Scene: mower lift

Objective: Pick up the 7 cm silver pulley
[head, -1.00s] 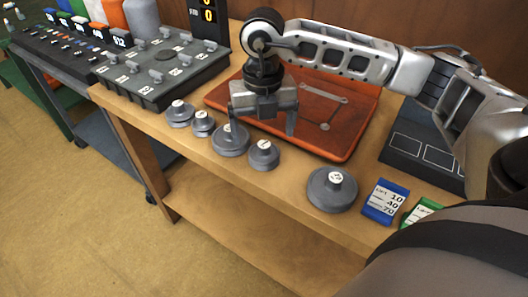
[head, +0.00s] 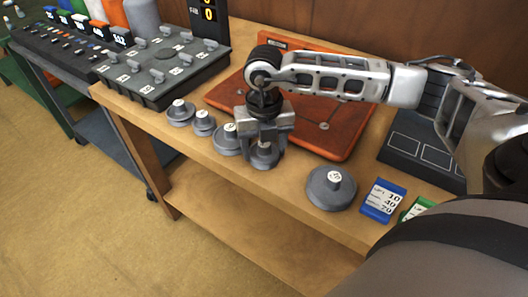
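Several silver-grey pulleys with white-labelled hubs stand in a row along the front of the wooden bench in the head view. From the left they are a medium one (head: 180,117), a small one (head: 203,126), another (head: 226,145), one under my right gripper (head: 263,159), and the largest (head: 331,190). I cannot read their sizes, so I cannot tell which is 7 cm. My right gripper (head: 264,148) points down with its fingers apart on either side of the fourth pulley, whose hub is partly hidden. I cannot see contact. My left gripper is out of view.
An orange tray (head: 337,149) lies behind the pulleys. A grey box with several small knobs (head: 155,92) stands at the left, a dark panel (head: 412,150) at the right. Blue (head: 383,201) and green (head: 415,211) cards lie near the front right. Bare bench (head: 290,180) separates the last two pulleys.

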